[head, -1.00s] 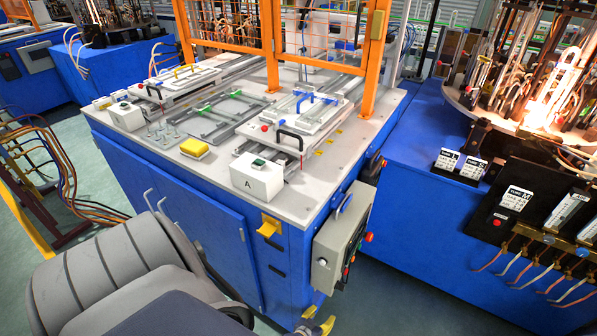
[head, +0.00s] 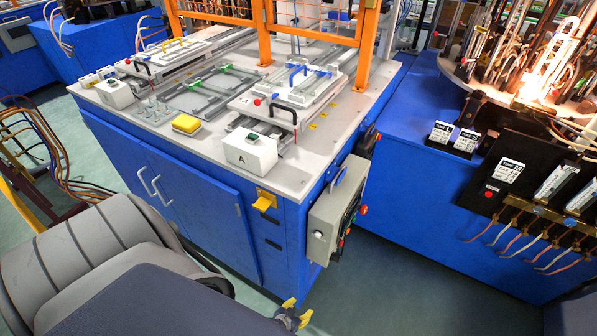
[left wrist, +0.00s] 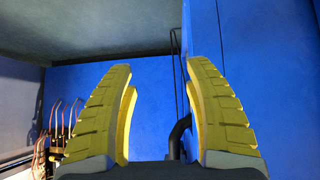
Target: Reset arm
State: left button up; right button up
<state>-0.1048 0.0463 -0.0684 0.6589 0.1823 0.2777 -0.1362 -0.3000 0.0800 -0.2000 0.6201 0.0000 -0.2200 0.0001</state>
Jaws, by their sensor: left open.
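My left gripper (head: 293,315) shows at the bottom of the head view, at the end of my grey arm, low in front of the blue workbench (head: 215,215). Its yellow fingers also show in the left wrist view (left wrist: 162,110). They stand wide apart with nothing between them. Blue panels (left wrist: 260,90) and a dark hose (left wrist: 178,135) lie behind the fingers. My right gripper is not in view.
The bench top carries a white box marked A (head: 250,150), a yellow block (head: 186,124) and fixtures with handles. A grey control box (head: 333,212) juts from the bench side. A glowing burner machine (head: 535,75) stands at right. Floor (head: 400,270) between is clear.

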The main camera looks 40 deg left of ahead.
pick_arm(q)
jog(key=shift+s+f, duration=0.1)
dwell(0.4)
jog(key=s+f+m+g, duration=0.2)
jog(key=s+f+g, duration=0.1)
jog(key=s, duration=1.1)
jog(key=s+f+m+g, duration=0.3)
jog(key=s+f+g, duration=0.1)
jog(key=s, duration=1.1)
jog(key=shift+s+d+f+g, duration=0.15)
jog(key=shift+d+f+g, duration=0.15)
jog(key=shift+d+f, duration=0.15)
